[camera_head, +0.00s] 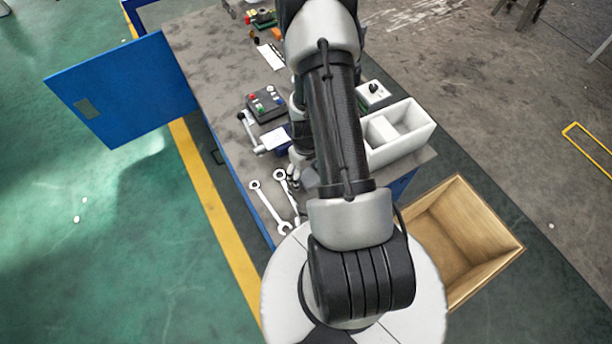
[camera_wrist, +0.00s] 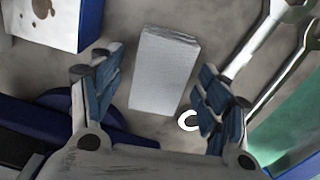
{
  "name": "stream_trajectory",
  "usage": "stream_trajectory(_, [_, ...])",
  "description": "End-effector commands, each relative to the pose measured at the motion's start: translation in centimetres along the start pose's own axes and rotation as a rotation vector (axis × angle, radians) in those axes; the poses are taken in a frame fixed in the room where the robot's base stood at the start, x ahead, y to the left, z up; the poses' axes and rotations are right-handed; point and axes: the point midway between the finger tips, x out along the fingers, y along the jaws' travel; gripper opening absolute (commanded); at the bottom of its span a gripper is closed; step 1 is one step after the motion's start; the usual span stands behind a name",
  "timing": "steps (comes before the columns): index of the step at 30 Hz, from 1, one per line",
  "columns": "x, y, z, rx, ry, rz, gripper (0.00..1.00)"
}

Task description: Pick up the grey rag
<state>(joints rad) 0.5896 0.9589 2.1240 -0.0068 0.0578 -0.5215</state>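The grey rag (camera_wrist: 163,72) is a folded, light grey rectangular pad lying flat on the worktop in the wrist view. My gripper (camera_wrist: 158,78) is open. Its two blue-padded fingers stand either side of the rag in the picture, with visible gaps, and nothing is held. I cannot tell its exact height above the rag. In the head view my gripper (camera_head: 294,172) is low over the bench, partly hidden by my arm. A small grey patch beside my arm there may be the rag, but it is mostly covered.
Wrenches (camera_head: 266,208) lie close by and show right of the gripper in the wrist view (camera_wrist: 256,45). A blue object (camera_wrist: 50,118) is at lower left there. A control box (camera_head: 266,103), white divided bin (camera_head: 418,128) and open wooden crate (camera_head: 480,225) stand around the bench (camera_head: 205,50).

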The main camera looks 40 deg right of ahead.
Motion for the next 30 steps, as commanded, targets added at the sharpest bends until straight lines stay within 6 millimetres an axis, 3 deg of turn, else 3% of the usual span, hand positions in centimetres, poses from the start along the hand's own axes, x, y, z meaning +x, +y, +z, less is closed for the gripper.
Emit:
stream_trajectory(20, [-0.02, -0.01, 0.03, 0.0, -0.001, 0.0, 0.24])
stream_trajectory(30, [-0.36, 0.0, 0.0, 0.0, 0.0, 0.0, 0.22])
